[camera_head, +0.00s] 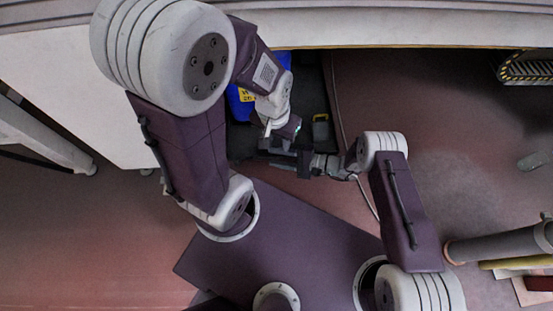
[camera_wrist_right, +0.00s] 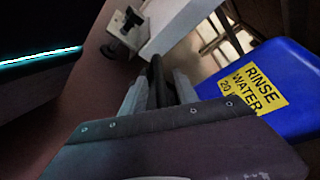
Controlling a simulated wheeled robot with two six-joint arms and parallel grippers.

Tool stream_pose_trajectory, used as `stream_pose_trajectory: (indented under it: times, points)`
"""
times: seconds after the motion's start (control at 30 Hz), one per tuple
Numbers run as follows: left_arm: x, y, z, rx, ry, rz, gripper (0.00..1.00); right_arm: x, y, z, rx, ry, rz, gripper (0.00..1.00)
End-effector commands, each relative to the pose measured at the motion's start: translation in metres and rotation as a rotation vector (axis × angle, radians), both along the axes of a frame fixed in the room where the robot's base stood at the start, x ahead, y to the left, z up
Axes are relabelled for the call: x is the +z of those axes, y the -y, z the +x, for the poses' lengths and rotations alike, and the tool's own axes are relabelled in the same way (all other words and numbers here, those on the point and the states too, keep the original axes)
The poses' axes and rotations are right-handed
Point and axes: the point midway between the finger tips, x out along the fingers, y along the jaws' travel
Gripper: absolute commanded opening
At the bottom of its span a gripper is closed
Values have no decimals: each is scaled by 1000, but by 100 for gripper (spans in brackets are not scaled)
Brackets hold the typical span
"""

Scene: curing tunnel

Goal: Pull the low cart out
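The low cart shows as a dark deck (camera_head: 312,85) partly under a long pale structure. A blue container (camera_head: 284,60) with a yellow label stands on it. In the right wrist view the blue container (camera_wrist_right: 285,75) reads "RINSE WATER". My right gripper (camera_head: 302,165) is at the cart's near edge. In its wrist view the fingers (camera_wrist_right: 160,90) lie on both sides of a black bar; whether they press on it is unclear. My left gripper (camera_head: 275,143) is close beside the right one at the same edge; its fingers are hard to make out.
Rolls (camera_head: 500,244) lie on the floor at the right. A yellow-black striped edge (camera_head: 525,70) is at the upper right. Red floor (camera_head: 440,170) is open to the right of the cart.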

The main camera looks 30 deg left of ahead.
Motion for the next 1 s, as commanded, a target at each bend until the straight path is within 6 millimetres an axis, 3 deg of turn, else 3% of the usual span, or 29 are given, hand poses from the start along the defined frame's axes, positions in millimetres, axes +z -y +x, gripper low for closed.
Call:
stream_pose_trajectory:
  times: [0.27,0.4,1.0]
  points:
    - [0,0,0,0,0,0,36,0,-2,0,-1,-1,-1,33]
    - [0,0,0,0,0,0,36,0,-2,0,-1,-1,-1,0]
    - [-1,0,0,0,0,0,36,0,-2,0,-1,-1,-1,0]
